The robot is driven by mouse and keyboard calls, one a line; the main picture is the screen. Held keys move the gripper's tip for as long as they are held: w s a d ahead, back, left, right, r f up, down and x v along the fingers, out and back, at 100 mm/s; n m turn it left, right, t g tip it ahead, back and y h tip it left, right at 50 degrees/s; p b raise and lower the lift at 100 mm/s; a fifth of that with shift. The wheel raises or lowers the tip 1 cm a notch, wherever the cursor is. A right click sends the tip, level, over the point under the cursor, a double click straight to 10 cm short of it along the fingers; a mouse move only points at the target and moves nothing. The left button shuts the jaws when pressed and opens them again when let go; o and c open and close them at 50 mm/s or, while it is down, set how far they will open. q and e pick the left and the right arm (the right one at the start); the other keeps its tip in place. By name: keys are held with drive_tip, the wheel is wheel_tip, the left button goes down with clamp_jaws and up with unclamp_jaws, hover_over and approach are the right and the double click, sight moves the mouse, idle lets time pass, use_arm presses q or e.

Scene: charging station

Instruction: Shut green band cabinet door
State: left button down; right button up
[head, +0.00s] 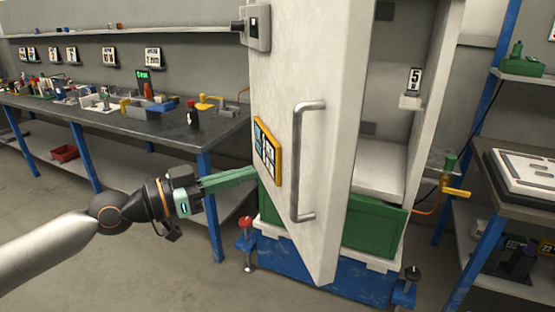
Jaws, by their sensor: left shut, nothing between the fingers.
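The white cabinet (440,85) stands in the centre right, with a green band (375,222) across its lower part and a blue base. Its door (325,130) stands open toward me, and a shelf and a "5" tag show inside. The door carries a grey bar handle (297,165) and a yellow-framed panel (267,152). My left gripper (252,174) comes in from the left with its long green fingers shut and empty. Its tips end at the door's left edge, just below the panel; I cannot tell whether they touch it. My right gripper is not in view.
A long dark workbench (150,125) with blue legs and many small tools stands at the left. A bench with a white board (525,170) stands at the right. Levelling feet with red and black knobs stick out beside the cabinet base. Floor at the lower left is clear.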

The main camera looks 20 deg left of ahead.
use_arm(q)
drive_tip(key=p+x, duration=0.6)
drive_tip(key=x, duration=0.1)
drive_tip(key=shift+w+d, duration=0.15)
drive_tip(key=shift+w, duration=0.05)
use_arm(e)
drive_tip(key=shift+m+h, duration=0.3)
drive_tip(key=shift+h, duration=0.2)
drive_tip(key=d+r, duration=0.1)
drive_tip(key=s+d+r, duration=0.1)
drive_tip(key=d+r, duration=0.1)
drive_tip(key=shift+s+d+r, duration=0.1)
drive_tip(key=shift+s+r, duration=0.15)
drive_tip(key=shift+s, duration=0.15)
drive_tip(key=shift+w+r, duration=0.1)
